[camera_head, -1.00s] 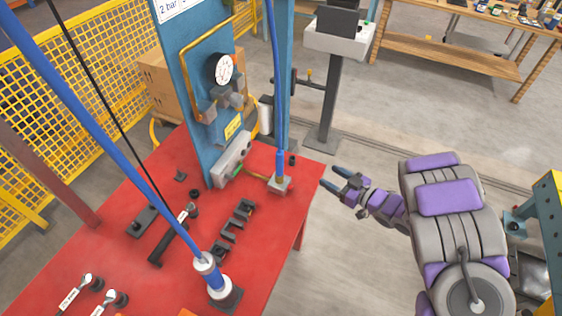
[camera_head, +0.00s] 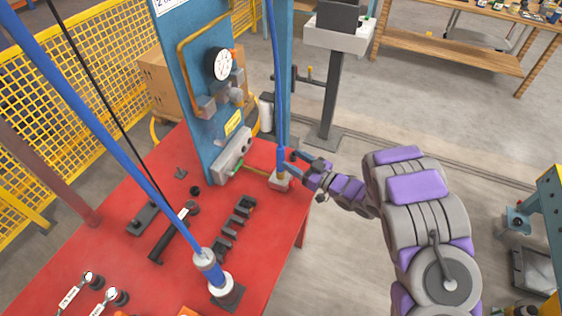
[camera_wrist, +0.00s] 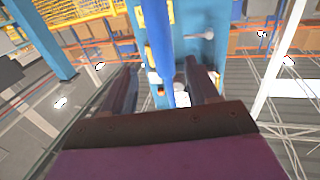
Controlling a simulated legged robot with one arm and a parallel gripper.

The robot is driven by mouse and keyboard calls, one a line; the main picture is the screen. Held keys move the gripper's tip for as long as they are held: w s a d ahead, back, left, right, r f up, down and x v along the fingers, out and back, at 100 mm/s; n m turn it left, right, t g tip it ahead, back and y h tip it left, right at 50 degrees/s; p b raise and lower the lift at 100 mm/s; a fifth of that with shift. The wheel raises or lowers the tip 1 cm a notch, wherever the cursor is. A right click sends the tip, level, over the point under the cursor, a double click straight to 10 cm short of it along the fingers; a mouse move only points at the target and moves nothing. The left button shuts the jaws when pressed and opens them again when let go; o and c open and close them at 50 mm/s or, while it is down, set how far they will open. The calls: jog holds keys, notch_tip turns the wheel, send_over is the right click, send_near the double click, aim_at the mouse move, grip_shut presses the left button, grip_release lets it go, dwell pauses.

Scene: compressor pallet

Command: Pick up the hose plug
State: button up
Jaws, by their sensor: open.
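The hose plug (camera_head: 281,158) is the blue end of a thin blue hose, standing upright on a small grey block at the red table's right corner. My gripper (camera_head: 288,162) is at the plug from its right side, with the fingers open and pointing left. In the wrist view, the blue hose (camera_wrist: 158,45) runs down between the two spread fingers of my gripper (camera_wrist: 160,85). I cannot tell whether either finger touches the plug. The plug's lower part is partly hidden by the fingers in the head view.
The blue panel (camera_head: 205,120) with a gauge (camera_head: 221,64) stands just left of the plug. On the red table (camera_head: 85,258) are a thicker blue hose fitting (camera_head: 212,270), a black-handled tool (camera_head: 172,240) and dark clamps (camera_head: 235,220).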

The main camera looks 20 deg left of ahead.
aim_at(284, 157)
jog(key=x, duration=0.2)
jog(key=b+x, duration=0.1)
jog(key=f+x, duration=0.1)
jog(key=x, duration=0.1)
jog(key=shift+s+a, duration=0.1)
jog(key=shift+a, duration=0.3)
jog(key=shift+a+b, duration=0.3)
jog(key=shift+r, duration=0.1)
grip_shut()
